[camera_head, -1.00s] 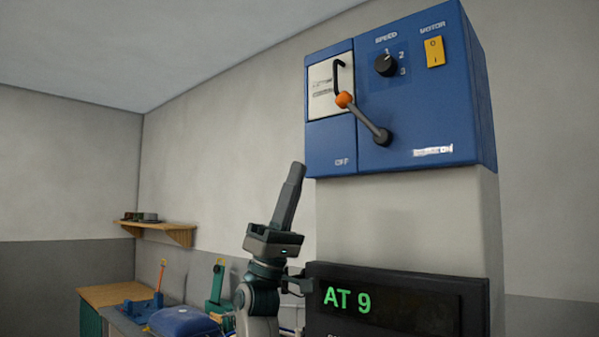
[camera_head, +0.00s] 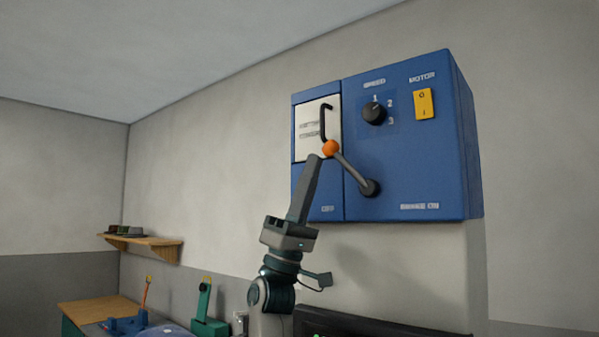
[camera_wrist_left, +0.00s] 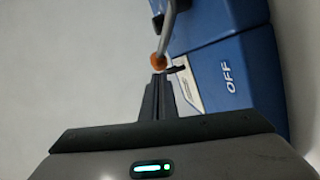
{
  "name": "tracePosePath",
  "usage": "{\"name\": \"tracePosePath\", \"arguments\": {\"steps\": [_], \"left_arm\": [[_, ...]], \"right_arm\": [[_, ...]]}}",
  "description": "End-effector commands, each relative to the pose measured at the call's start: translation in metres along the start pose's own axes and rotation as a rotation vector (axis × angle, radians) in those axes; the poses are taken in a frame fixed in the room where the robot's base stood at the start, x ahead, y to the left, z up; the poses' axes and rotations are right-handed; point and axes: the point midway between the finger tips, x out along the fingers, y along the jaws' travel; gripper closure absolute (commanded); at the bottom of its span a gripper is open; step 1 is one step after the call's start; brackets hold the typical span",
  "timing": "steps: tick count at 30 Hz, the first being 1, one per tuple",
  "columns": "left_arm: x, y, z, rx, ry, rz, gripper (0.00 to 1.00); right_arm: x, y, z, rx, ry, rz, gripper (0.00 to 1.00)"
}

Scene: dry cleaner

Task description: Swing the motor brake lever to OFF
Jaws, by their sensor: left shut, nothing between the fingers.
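The motor brake lever (camera_head: 351,171) is a grey rod with an orange ball knob (camera_head: 330,148) on the front of a blue control box (camera_head: 408,160). It slants up and left from its dark pivot. My left gripper (camera_head: 316,160) is shut and empty, pointing up, with its tips just below and left of the knob. In the left wrist view the shut fingers (camera_wrist_left: 159,80) end right by the orange knob (camera_wrist_left: 159,61). I cannot tell whether they touch. The OFF label (camera_wrist_left: 228,77) is clear there. My right gripper is not in view.
The box carries a speed knob (camera_head: 374,113), a yellow motor switch (camera_head: 424,104) and a white panel with a black hooked handle (camera_head: 325,122). A wooden shelf (camera_head: 143,247) and a workbench (camera_head: 98,311) stand at the left. A dark display (camera_head: 375,327) lies below the box.

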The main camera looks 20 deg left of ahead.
Motion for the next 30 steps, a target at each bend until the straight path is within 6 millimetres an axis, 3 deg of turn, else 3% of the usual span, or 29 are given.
{"name": "tracePosePath", "arguments": {"steps": [17, 30], "left_arm": [[0.004, 0.000, 0.004, 0.000, -0.003, 0.001, 1.00], [0.014, 0.003, 0.006, 0.029, -0.141, 0.027, 1.00]], "right_arm": [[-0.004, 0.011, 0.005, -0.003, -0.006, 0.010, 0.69], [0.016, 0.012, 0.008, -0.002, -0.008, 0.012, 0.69]]}}
